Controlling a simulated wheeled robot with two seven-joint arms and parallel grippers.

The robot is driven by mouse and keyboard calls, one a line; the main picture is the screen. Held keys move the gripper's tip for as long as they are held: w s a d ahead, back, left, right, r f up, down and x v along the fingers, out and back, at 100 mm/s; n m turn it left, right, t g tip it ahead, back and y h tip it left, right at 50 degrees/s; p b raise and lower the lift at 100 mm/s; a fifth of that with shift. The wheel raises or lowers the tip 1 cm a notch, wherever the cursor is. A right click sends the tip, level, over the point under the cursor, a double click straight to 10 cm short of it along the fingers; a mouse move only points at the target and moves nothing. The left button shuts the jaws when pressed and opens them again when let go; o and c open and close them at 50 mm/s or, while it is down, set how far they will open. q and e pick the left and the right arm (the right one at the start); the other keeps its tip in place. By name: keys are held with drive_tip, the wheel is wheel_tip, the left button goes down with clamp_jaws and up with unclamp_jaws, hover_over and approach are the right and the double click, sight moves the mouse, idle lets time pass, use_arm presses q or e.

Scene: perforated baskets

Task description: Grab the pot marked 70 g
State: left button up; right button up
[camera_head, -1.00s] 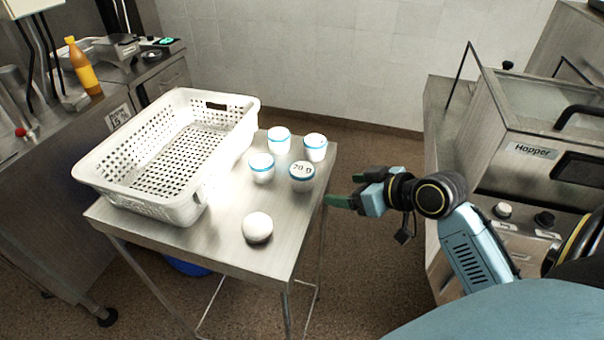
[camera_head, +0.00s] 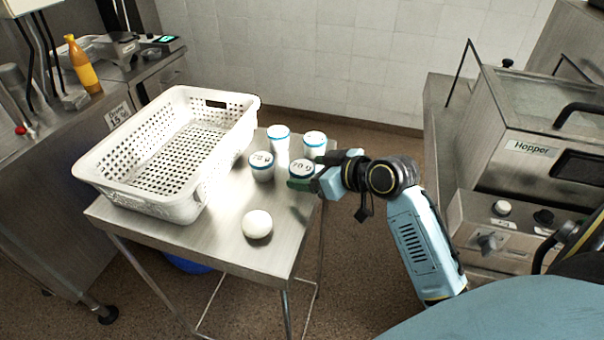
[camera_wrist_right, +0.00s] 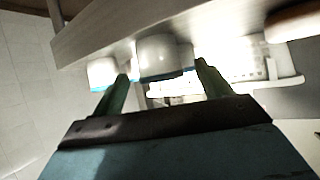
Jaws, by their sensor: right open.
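The pot whose lid appears to read 70 g (camera_head: 300,168) is white with a blue band and stands upright near the table's right edge. Three similar pots stand close by: one with a less clear lid mark (camera_head: 262,168) to its left, and two behind, at the left (camera_head: 279,141) and right (camera_head: 314,146). My right gripper (camera_head: 308,172) is open, with its green fingers on either side of the marked pot; contact is unclear. In the right wrist view a pot (camera_wrist_right: 163,58) shows between the fingers, with another (camera_wrist_right: 102,72) beside it. My left gripper is not in view.
A white perforated basket (camera_head: 85,172) covers the table's left side. A white round object (camera_head: 257,224) lies in front of the pots.

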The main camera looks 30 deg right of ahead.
sight(308, 171)
drive_tip(key=x, duration=0.3)
drive_tip(key=shift+w, duration=0.1)
drive_tip(key=shift+c, duration=0.4)
drive_tip(key=c, duration=1)
drive_tip(key=shift+r, duration=0.1)
